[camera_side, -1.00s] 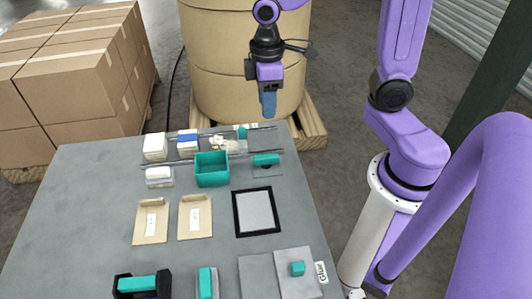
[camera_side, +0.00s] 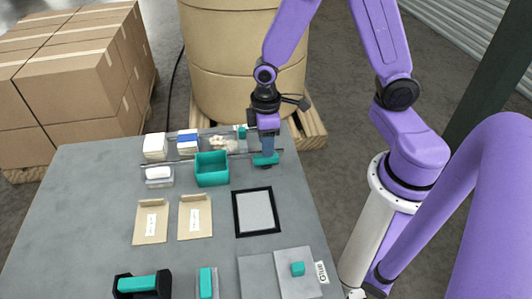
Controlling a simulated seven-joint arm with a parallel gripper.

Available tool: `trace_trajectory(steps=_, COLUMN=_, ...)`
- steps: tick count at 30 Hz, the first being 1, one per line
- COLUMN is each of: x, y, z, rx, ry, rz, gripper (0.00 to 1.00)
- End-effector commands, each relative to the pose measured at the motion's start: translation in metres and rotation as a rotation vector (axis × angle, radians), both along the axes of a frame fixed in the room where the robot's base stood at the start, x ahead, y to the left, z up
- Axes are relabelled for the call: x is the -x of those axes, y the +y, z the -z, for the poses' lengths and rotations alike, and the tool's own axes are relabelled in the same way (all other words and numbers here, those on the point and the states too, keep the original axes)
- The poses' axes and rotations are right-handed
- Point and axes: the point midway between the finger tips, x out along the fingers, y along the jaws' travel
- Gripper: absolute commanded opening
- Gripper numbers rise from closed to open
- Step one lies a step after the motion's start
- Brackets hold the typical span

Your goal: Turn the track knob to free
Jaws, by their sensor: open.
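A teal knob (camera_side: 266,161) sits on a small plate at the right end of the rails, at the back right of the table. My gripper (camera_side: 267,147) points straight down right over this knob, with its blue fingers at or just above the knob's top. The jaws are open. The fingers overlap in this view and hide part of the knob, so I cannot tell whether they straddle or touch it. The knob's marking for free is too small to read.
A teal bin (camera_side: 212,170) stands on the rails just left of my gripper. A smaller teal piece (camera_side: 241,132) is at the back rail. White stacks (camera_side: 155,147) stand further left. A black-framed pad (camera_side: 256,212) lies in front. A large brown roll (camera_side: 205,88) stands behind the table.

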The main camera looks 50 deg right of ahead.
Motion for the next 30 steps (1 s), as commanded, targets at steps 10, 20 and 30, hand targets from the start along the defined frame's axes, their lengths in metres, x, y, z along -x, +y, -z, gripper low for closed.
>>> trace_trajectory(steps=10, x=0.000, y=0.000, z=0.039, rx=0.001, ry=0.002, rz=-0.001, gripper=0.45)
trace_trajectory(steps=20, x=0.000, y=0.000, z=0.048, rx=-0.001, ry=-0.001, rz=0.000, gripper=0.45)
trace_trajectory(steps=30, x=0.000, y=0.000, z=0.048, rx=-0.001, ry=-0.001, rz=-0.001, gripper=0.00)
